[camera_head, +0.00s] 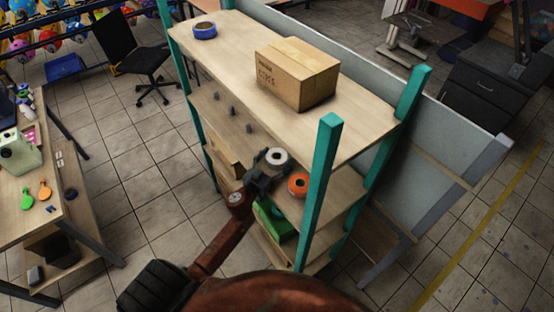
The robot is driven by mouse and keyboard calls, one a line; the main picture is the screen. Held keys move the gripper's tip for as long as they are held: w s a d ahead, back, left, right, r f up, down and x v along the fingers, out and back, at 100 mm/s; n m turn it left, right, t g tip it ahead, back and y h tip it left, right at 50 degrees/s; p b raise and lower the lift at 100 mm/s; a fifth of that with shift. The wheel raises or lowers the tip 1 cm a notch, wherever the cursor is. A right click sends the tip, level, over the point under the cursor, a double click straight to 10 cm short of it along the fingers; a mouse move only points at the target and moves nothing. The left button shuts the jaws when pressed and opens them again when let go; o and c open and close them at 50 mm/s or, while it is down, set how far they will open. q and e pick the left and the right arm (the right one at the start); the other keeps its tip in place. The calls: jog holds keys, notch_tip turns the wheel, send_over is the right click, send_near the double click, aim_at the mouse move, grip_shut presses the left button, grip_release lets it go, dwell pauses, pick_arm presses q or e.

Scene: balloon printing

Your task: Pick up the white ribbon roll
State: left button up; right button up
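The white ribbon roll (277,156) is at the front of the second shelf of the rack, in line with a row of small pegs. My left gripper (268,168) is right at the roll, with its dark fingers close against the roll's near side. The fingers partly hide the roll's lower part. I cannot tell whether they are shut on it or still apart. My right gripper is not in view.
An orange roll (298,184) sits just right of the gripper, near the teal front post (320,185). The top shelf (235,55) with a cardboard box (297,75) and a blue roll (204,30) overhangs. A green bin (273,220) is below.

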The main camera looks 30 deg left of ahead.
pick_arm(q)
jog(key=c, duration=1.1)
jog(key=shift+c, duration=0.2)
jog(key=shift+r, duration=0.15)
